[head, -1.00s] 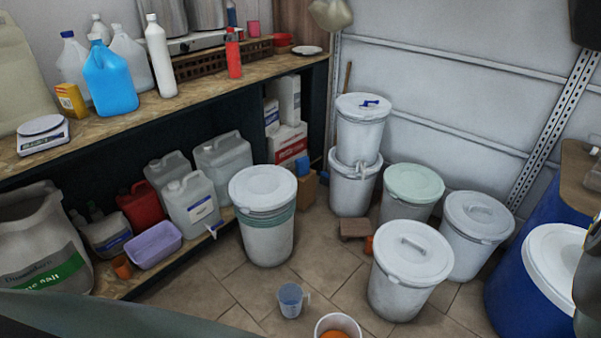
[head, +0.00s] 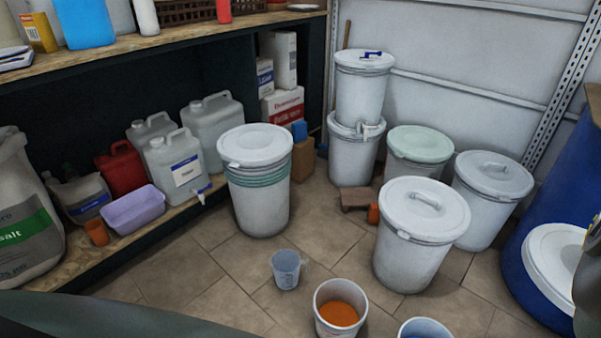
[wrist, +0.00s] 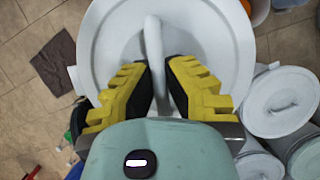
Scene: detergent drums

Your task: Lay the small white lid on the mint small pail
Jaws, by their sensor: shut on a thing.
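My gripper (wrist: 160,85) is shut on the raised handle of a white round lid (wrist: 110,45), which fills the upper wrist view. In the head view, the lid (head: 560,262) is tilted at the right edge in front of a blue drum; only a sliver of my gripper shows there. A pail with a pale mint top (head: 420,143) stands at centre right, behind a white lidded pail; its body looks greyish white. A small pale blue pail (head: 425,329) is cut off at the bottom edge. I cannot tell which is the task's mint pail.
A white pail with a handled lid (head: 425,200) stands at centre right, another handled pail (head: 493,180) behind it. An open pail with orange contents (head: 340,312) and a clear jug (head: 286,268) are in front. A banded pail (head: 258,190) stands left.

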